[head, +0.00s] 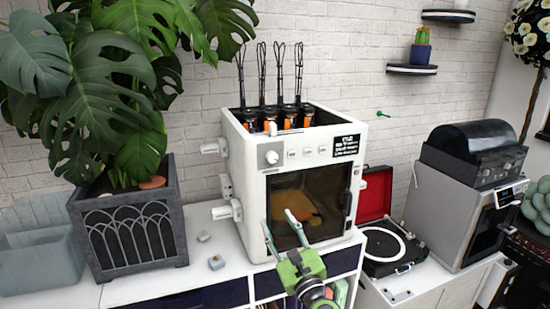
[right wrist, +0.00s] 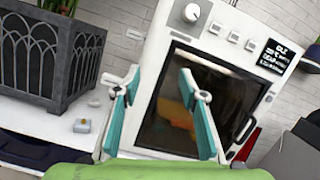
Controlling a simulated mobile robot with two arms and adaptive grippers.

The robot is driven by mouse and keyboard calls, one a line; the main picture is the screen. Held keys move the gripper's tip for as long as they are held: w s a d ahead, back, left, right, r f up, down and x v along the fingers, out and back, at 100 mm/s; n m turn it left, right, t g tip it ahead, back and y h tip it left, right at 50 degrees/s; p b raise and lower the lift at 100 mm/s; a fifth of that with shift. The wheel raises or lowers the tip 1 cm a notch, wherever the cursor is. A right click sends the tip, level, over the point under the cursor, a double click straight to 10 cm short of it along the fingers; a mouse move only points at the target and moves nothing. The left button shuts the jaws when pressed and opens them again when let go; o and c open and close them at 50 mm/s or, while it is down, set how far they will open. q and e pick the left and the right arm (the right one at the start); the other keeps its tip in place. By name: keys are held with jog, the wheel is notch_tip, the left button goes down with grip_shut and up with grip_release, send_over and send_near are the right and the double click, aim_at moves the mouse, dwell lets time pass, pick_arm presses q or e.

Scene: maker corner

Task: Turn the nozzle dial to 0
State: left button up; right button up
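The white printer-like machine (head: 240,178) stands on the white cabinet. A round white dial (head: 272,157) is at the left of its upper front panel, with several small square buttons to its right and a black display (head: 346,145) at the far right. The dial also shows at the top of the right wrist view (right wrist: 191,12); its setting is too small to read. My right gripper (head: 284,229) is in front of the machine's dark door (head: 315,200), below the dial and apart from it. Its teal fingers (right wrist: 160,92) are spread with nothing between them. My left gripper is in neither view.
A large plant in a dark grey planter (head: 130,278) stands left of the machine. Small grey blocks (head: 216,263) lie on the cabinet between them. A record player (head: 388,246) and a silver machine (head: 440,205) are at the right.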

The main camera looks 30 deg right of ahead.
aim_at(273, 159)
notch_tip(273, 159, up, 7)
jog(key=s+d+m+t+h, duration=0.1)
jog(key=s+d+m, duration=0.1)
jog(key=m, duration=0.1)
jog(key=p+x, duration=0.1)
jog(key=x, duration=0.5)
jog(key=p+x, duration=0.2)
jog(key=x, duration=0.4)
jog(key=shift+d+r, duration=0.2)
jog(key=shift+d, duration=0.05)
jog(key=shift+w+d+r, duration=0.15)
jog(key=shift+w+r, duration=0.05)
jog(key=shift+w, duration=0.4)
jog(key=c, duration=1.1)
